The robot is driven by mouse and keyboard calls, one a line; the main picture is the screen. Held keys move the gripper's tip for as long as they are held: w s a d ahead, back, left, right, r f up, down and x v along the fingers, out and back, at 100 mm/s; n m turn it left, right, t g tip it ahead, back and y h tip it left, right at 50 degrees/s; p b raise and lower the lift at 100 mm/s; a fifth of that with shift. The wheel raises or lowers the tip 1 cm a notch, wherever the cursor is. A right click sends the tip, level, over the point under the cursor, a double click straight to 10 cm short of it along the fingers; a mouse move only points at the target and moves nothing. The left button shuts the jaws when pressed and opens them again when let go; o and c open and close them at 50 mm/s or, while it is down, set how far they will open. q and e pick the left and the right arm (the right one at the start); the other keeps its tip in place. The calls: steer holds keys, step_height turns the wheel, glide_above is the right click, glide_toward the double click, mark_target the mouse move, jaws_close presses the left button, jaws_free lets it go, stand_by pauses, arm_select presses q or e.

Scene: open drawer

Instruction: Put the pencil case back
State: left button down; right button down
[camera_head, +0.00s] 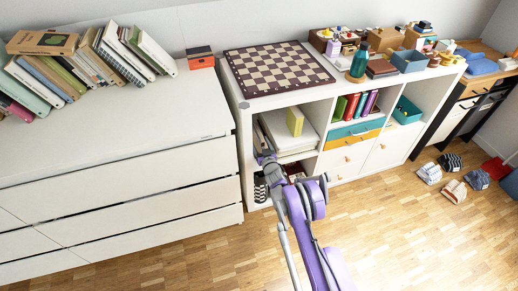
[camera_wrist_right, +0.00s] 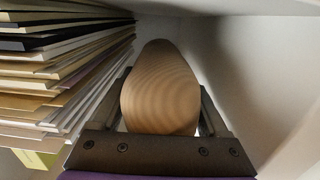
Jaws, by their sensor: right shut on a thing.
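My right gripper (camera_wrist_right: 160,85) is shut on a rounded, wood-grained object (camera_wrist_right: 160,95); I cannot tell for sure whether this is the pencil case. In the right wrist view it sits between the two dark fingers, beside a stack of papers or folders (camera_wrist_right: 55,75) and a pale wall. In the head view the right gripper (camera_head: 265,158) is at the left front of the white shelf unit (camera_head: 330,103), at the compartment with the papers. The held object cannot be made out there. My left gripper is not in view.
A yellow box (camera_head: 295,121) stands on the papers. A chessboard (camera_head: 278,69) and a green bottle (camera_head: 360,61) are on the shelf top. A white dresser (camera_head: 120,130) with books stands at left.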

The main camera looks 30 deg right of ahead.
steer(key=shift+w+f+b, duration=0.15)
steer(key=shift+f+b, duration=0.4)
steer(key=shift+f, duration=1.2)
steer(key=shift+f, duration=0.1)
jaws_free()
